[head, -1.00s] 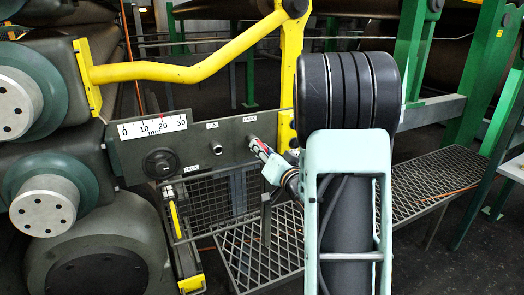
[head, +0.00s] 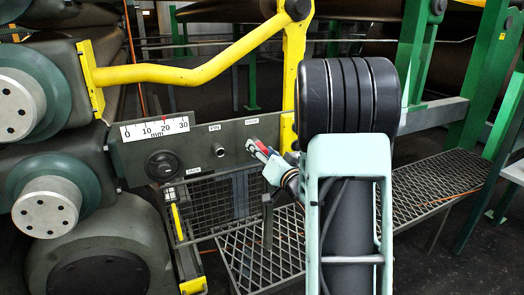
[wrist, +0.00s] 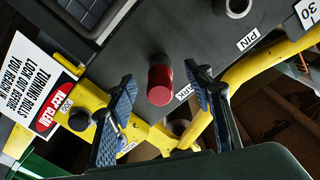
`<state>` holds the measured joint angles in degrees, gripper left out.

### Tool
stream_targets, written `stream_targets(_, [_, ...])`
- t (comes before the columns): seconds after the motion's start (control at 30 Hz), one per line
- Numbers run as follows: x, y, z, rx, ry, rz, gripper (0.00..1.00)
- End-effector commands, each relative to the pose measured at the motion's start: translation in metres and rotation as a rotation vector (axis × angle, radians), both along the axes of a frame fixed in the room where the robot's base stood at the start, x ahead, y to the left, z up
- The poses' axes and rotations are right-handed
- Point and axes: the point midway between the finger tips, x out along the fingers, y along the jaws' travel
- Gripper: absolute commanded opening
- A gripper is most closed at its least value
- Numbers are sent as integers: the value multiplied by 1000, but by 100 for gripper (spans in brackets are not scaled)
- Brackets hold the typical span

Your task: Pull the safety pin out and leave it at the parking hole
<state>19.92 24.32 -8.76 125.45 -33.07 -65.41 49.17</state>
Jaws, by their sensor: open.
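The safety pin has a red cylindrical head (wrist: 160,84) and stands at the panel beside the PARK label (wrist: 183,92). In the head view its red part (head: 262,145) shows below that label, partly covered by my fingers. My gripper (head: 258,149) is open at the panel. In the wrist view my fingers (wrist: 163,78) stand on both sides of the pin head, with a visible gap on each side. The hole marked PIN (head: 218,149) is a metal-rimmed bushing that looks empty; it also shows in the wrist view (wrist: 238,7). How deep the pin sits is hidden.
The dark panel (head: 128,160) carries a 0–30 mm scale (head: 155,128) and a black knob (head: 161,165). A yellow rail (head: 180,72) runs above and down beside the gripper. Large rolls are at left. A mesh step (head: 260,255) lies below.

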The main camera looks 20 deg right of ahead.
Motion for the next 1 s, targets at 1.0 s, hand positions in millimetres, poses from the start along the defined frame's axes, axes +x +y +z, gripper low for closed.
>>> stream_targets(1.0, [-34, -2, 0, 0, -1, -2, 52])
